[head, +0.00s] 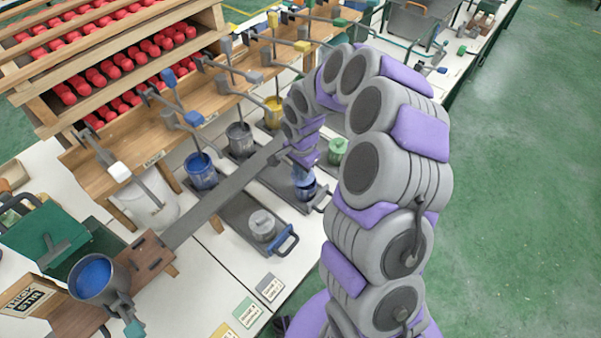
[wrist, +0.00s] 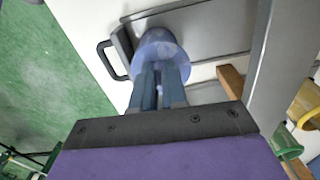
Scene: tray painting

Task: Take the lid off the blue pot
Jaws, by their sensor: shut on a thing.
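The blue pot (head: 306,193) stands on a dark tray in the middle of the head view, below my gripper (head: 304,172). Its pale blue round lid (wrist: 160,42) fills the top centre of the wrist view, in front of the fingertips. My gripper, also in the wrist view (wrist: 158,88), is shut on the lid, seemingly at its knob. The fingers hide the grip itself. The lid is at the pot's top; I cannot tell whether it rests on the rim or is slightly raised.
A grey-lidded pot (head: 262,225) stands on a tray to the left, and a green-lidded pot (head: 338,150) stands behind. Open blue (head: 201,172), grey (head: 240,140) and yellow (head: 273,112) paint pots line the wooden rack. A long grey bar (head: 220,195) crosses left of the blue pot.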

